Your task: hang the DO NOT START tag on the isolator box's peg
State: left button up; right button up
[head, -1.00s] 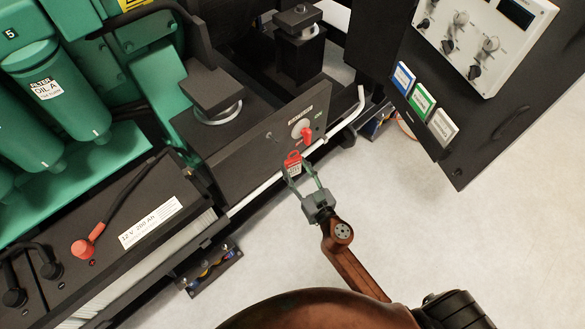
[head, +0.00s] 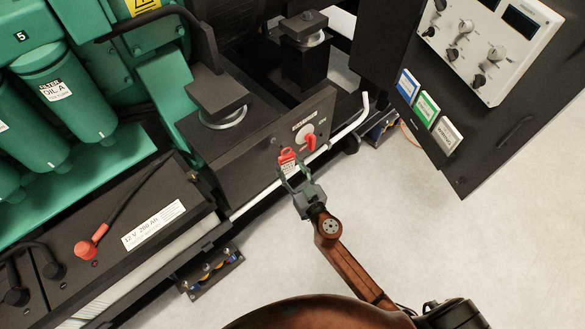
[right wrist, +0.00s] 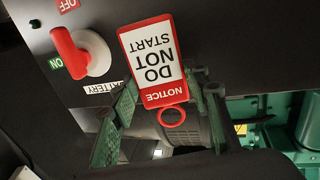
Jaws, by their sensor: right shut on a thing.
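The isolator box (head: 255,150) is a dark box with a red rotary switch (head: 310,142) on its front face. A small peg (head: 275,142) appears to stick out left of the switch; in the right wrist view I cannot make it out. My right gripper (head: 293,170) is shut on the red and white DO NOT START tag (head: 287,158), in front of the box face, just below and right of the peg. In the right wrist view the tag (right wrist: 152,62) appears upside down, its red ring (right wrist: 172,116) lowest. It appears off the peg. My left gripper is out of view.
A white rail (head: 350,125) runs along the box's lower front edge. A dark control panel (head: 470,140) stands at the right. Green filters (head: 70,95) and a battery (head: 120,235) are on the left. The floor (head: 430,240) at lower right is clear.

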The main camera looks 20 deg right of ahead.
jog(key=shift+w+a, duration=0.25)
jog(key=shift+w, duration=0.5)
jog(key=shift+w+a, duration=0.25)
jog(key=shift+w, duration=0.45)
jog(key=shift+w+a+f, duration=0.2)
jog(key=shift+w+f, duration=0.05)
jog(key=shift+w, duration=0.2)
jog(key=shift+w+a+f+b, duration=0.1)
jog(key=shift+w+f+b, duration=0.2)
jog(key=shift+b, duration=0.1)
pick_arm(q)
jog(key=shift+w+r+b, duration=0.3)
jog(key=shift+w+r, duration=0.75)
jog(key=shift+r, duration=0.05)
pick_arm(e)
jog(key=shift+w, duration=0.15)
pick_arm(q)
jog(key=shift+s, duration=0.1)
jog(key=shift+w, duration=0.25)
